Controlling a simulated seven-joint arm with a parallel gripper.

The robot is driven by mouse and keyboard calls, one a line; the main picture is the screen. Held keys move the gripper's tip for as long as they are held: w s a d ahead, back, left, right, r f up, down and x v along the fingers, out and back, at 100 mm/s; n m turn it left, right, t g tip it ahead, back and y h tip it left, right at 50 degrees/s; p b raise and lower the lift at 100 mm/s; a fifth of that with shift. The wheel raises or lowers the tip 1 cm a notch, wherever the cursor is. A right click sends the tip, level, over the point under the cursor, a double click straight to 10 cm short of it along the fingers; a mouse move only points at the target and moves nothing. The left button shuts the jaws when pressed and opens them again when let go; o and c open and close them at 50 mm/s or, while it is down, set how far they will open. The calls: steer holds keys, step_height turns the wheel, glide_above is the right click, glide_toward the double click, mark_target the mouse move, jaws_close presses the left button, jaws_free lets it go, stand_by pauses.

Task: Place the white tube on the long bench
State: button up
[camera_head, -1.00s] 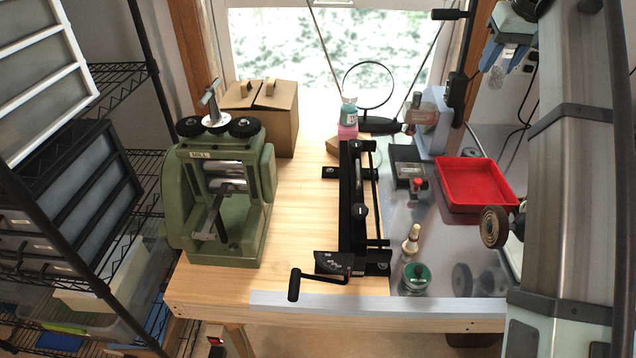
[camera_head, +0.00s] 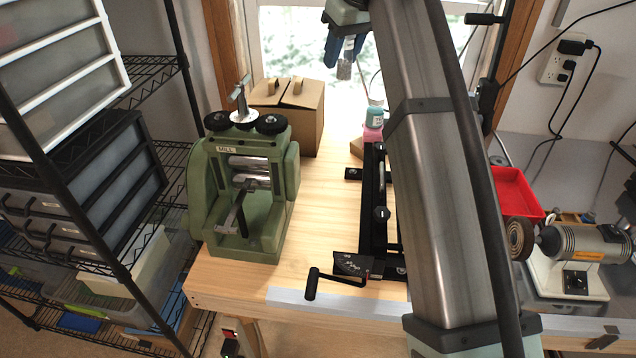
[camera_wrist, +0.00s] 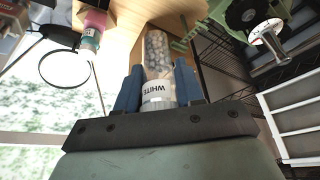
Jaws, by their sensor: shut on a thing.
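My gripper (camera_head: 344,52) is at the top middle of the head view, with blue fingers pointing down. It is shut on the white tube (camera_head: 345,71), held in the air in front of the window. In the wrist view, the tube (camera_wrist: 157,92) is between both blue fingers (camera_wrist: 157,80). Its white cap end reads "WHITE", and its clear body shows pale, speckled contents. The bench (camera_head: 322,225) has a pale wooden top with a light strip along its front edge. The tube is apart from the bench top, and my arm hides part of the bench's right side.
A green mill (camera_head: 245,190) stands on the bench's left, with a cardboard box (camera_head: 308,118) behind it. A black cranked tool (camera_head: 375,215) and pink-teal bottle (camera_head: 373,125) are near the middle. A red tray (camera_head: 515,197) and grinder (camera_head: 585,245) are right. Bare wood lies between mill and cranked tool.

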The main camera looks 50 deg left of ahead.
steer(key=s+a, duration=0.2)
steer(key=s, duration=0.1)
steer(key=n, duration=0.1)
glide_above(314, 197)
steer(key=d, duration=0.2)
step_height(314, 197, down, 4)
step_height(314, 197, down, 29)
steer(key=shift+d+r, duration=0.1)
stand_by(0.3)
steer(key=shift+f, duration=0.2)
steer(key=o, duration=1)
steer(key=shift+r, duration=0.1)
steer(key=v, duration=1.2)
steer(key=shift+w, duration=0.2)
steer(key=shift+d, duration=0.1)
